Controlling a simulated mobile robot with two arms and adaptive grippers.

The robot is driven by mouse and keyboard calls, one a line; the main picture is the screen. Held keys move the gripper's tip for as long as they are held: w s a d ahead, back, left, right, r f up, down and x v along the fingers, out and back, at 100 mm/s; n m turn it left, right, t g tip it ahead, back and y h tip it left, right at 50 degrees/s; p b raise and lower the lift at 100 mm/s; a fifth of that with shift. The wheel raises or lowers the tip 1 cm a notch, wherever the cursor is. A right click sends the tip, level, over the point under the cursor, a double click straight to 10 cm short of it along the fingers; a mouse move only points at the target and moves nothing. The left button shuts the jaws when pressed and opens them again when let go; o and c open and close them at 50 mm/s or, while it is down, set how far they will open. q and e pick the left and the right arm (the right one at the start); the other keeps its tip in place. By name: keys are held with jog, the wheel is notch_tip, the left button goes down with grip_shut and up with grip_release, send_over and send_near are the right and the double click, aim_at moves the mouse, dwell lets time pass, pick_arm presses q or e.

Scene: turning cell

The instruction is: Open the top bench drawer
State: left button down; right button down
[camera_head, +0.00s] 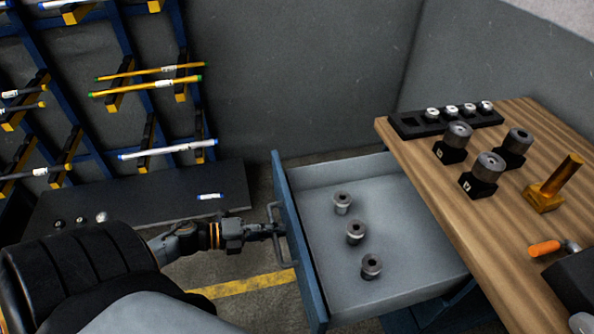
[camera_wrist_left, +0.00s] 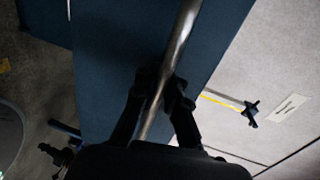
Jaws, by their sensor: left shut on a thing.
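The top bench drawer (camera_head: 330,270) stands pulled out from under the wooden bench, with its grey inside in full view. Three metal collets (camera_head: 355,232) stand in a row on its floor. Its blue front (camera_head: 291,215) faces left and bears a metal bar handle (camera_head: 283,252). My left gripper (camera_head: 272,230) reaches in from the left and is shut on the handle. In the left wrist view the handle (camera_wrist_left: 183,35) runs between the fingers of the gripper (camera_wrist_left: 165,85), in front of the blue drawer front (camera_wrist_left: 110,60). My right gripper is not in view.
The wooden bench top (camera_head: 440,165) holds metal cylinders on black blocks, a black holder (camera_head: 408,128) with small collets, a brass piece (camera_head: 555,185) and an orange-handled tool (camera_head: 545,248). A bar rack (camera_head: 120,50) stands at the left, above a dark shelf (camera_head: 150,195).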

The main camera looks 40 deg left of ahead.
pick_arm(q)
jog(key=shift+v, duration=1.15)
jog(key=shift+f, duration=0.1)
jog(key=c, duration=1.4)
grip_release()
jog(key=shift+f, duration=0.1)
jog(key=v, duration=1.2)
